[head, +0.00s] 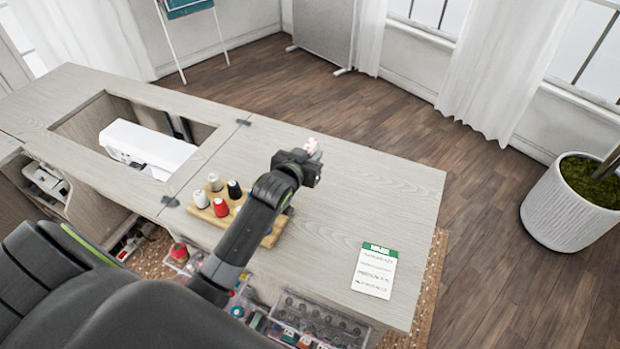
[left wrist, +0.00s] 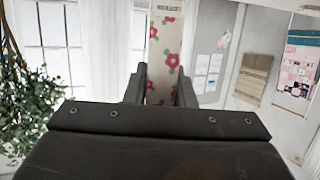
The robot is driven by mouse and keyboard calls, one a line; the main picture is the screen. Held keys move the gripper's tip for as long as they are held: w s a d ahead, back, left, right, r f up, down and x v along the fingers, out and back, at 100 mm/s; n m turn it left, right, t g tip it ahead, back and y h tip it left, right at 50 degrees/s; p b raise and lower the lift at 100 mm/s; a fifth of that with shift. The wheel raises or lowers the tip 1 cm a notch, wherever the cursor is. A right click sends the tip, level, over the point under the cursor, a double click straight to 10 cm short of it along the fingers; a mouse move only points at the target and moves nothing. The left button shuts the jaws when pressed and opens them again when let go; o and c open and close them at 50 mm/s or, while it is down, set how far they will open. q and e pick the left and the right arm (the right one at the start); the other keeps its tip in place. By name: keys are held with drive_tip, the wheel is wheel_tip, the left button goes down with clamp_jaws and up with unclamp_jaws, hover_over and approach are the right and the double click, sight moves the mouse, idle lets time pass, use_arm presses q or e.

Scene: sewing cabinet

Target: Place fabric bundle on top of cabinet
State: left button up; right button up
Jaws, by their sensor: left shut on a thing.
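My left gripper (head: 312,165) is over the right part of the wooden cabinet top (head: 345,200) in the head view. It is shut on the fabric bundle (head: 313,146), of which only a small pale, reddish-patterned piece shows past the fingers. In the left wrist view the fabric bundle (left wrist: 166,50) is a cream strip with red flowers, held between the two fingers (left wrist: 160,88). I cannot tell whether the bundle touches the cabinet top. My right gripper is not in view.
A wooden thread rack (head: 272,238) with several spools stands left of my arm. A white sewing machine (head: 148,150) sits in the cabinet opening. A green and white card (head: 375,272) lies near the front right. The top right of the cabinet is clear. A potted plant (head: 565,205) stands on the floor.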

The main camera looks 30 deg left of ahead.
use_arm(q)
drive_tip(key=shift+f, duration=2.9)
drive_tip(key=shift+f, duration=0.15)
drive_tip(key=o, duration=1)
drive_tip(key=shift+r, duration=0.2)
drive_tip(key=v, duration=1.2)
drive_tip(key=shift+b, duration=0.3)
